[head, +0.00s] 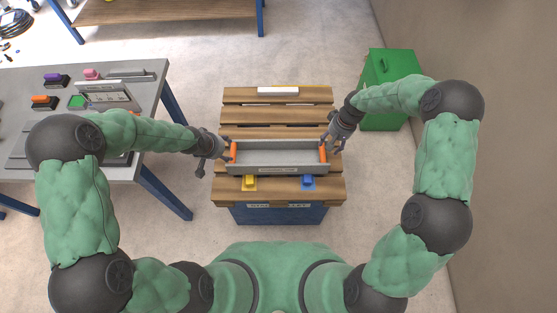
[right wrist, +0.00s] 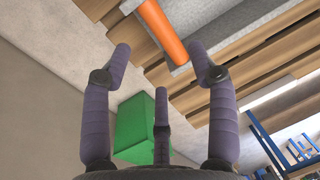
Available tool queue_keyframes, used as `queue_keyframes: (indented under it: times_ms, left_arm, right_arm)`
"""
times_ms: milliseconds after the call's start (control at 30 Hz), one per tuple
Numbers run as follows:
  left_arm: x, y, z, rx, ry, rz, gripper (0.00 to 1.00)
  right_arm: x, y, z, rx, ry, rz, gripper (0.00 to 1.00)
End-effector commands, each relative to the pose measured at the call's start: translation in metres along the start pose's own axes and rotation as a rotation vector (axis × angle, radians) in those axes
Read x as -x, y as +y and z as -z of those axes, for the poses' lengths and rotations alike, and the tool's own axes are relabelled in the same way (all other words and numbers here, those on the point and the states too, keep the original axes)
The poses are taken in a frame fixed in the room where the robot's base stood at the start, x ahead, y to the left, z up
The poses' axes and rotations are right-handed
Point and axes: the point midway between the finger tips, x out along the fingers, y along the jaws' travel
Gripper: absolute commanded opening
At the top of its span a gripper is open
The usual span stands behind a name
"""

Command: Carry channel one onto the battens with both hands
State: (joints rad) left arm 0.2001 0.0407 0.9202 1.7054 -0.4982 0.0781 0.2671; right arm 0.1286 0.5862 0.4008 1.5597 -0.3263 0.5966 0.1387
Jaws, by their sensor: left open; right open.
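The grey channel (head: 275,158) with an orange handle at each end lies across the wooden battens (head: 275,115), level as far as I can tell. My left gripper (head: 226,152) is open beside the left orange handle (head: 233,151). My right gripper (head: 327,147) is open at the right orange handle (head: 323,153). In the right wrist view this orange handle (right wrist: 162,32) lies ahead of the open fingers (right wrist: 160,70), with no finger closed on it. Whether either gripper touches its handle cannot be told.
A yellow block (head: 249,183) and a blue block (head: 308,183) sit in front of the channel. A white bar (head: 278,90) lies on the rear battens. A green cabinet (head: 400,65) stands right. A grey table (head: 150,85) with several small items stands left.

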Motion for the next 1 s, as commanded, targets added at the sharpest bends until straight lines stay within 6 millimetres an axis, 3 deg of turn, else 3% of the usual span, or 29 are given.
queue_keyframes:
  times_ms: [100, 300, 1000]
  left_arm:
    - [0.000, 0.000, 0.000, 0.000, 0.000, 0.000, 0.59]
    - [0.000, 0.000, 0.000, 0.000, 0.000, 0.000, 0.59]
    - [0.000, 0.000, 0.000, 0.000, 0.000, 0.000, 0.59]
  right_arm:
    - [0.022, 0.000, 0.001, 0.001, 0.004, -0.001, 0.59]
    - [0.043, 0.000, 0.000, 0.001, 0.001, 0.000, 0.59]
    - [0.047, 0.000, 0.000, 0.001, 0.000, 0.000, 0.59]
